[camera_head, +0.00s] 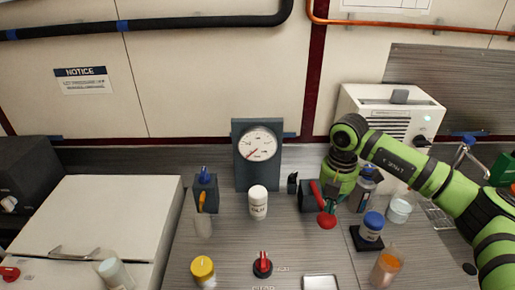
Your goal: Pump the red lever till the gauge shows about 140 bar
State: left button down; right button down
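The gauge (258,145) is a white round dial on a dark upright stand behind the middle of the worktop. Its red needle points to the lower left, and the numbers are too small to read. The red lever (316,192) is on a dark block right of the gauge and ends in a red ball knob (327,221) near the front. My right gripper (331,205) comes down from the right at the lever, just above the knob. Its fingers are small and partly hidden, so I cannot tell whether they touch or grip it. My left gripper is out of view.
Left of the lever stand a white bottle (258,203) and a dark holder (205,192). A blue-capped jar (371,227) and a grey bottle (364,190) stand close right of it. A red rotary knob (262,265) and a yellow-capped jar (204,271) are in front.

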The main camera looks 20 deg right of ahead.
aim_at(325, 226)
jog(key=shift+f, duration=0.1)
notch_tip(325, 226, down, 8)
jog(key=b, duration=0.6)
jog(key=shift+f, duration=0.2)
dwell(0.8)
jog(key=shift+r+p, duration=3)
jog(key=shift+r, duration=1.35)
jog(key=shift+f, duration=0.2)
